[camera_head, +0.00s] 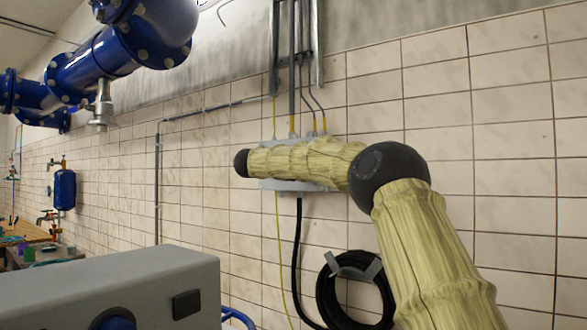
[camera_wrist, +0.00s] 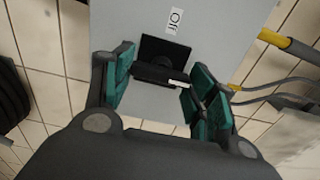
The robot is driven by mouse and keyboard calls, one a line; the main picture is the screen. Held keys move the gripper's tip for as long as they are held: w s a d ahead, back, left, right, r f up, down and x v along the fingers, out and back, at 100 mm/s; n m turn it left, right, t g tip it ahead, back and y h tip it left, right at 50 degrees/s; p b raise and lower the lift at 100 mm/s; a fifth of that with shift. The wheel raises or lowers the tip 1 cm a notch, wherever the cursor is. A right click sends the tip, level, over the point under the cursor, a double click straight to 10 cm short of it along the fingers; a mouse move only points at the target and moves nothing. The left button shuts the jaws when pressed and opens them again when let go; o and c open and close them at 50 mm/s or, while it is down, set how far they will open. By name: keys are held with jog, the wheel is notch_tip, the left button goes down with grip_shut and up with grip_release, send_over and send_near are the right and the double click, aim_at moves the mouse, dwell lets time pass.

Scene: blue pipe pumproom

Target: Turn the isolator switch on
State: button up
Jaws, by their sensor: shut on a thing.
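The isolator switch (camera_wrist: 160,73) is a black rotary handle on a black square plate, on the face of a grey box (camera_wrist: 228,25). A white label reading "Off" (camera_wrist: 173,20) is beside the plate. My gripper (camera_wrist: 164,76) has its teal-padded fingers on either side of the switch and is shut on its handle. In the head view my arm covers the gripper and the switch. Only edges of the grey box (camera_head: 290,187) show there, on the tiled wall.
Yellow-ended cables (camera_head: 292,124) enter the box from above, and a black cable (camera_head: 297,245) hangs below it. A coiled black hose (camera_head: 328,295) hangs lower right. A grey cabinet (camera_head: 110,285) stands at front left. Blue pipes (camera_head: 100,55) run at upper left.

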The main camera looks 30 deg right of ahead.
jog(key=shift+f, duration=0.1)
jog(key=o, duration=1)
jog(key=shift+d, duration=0.1)
jog(key=v, duration=1.2)
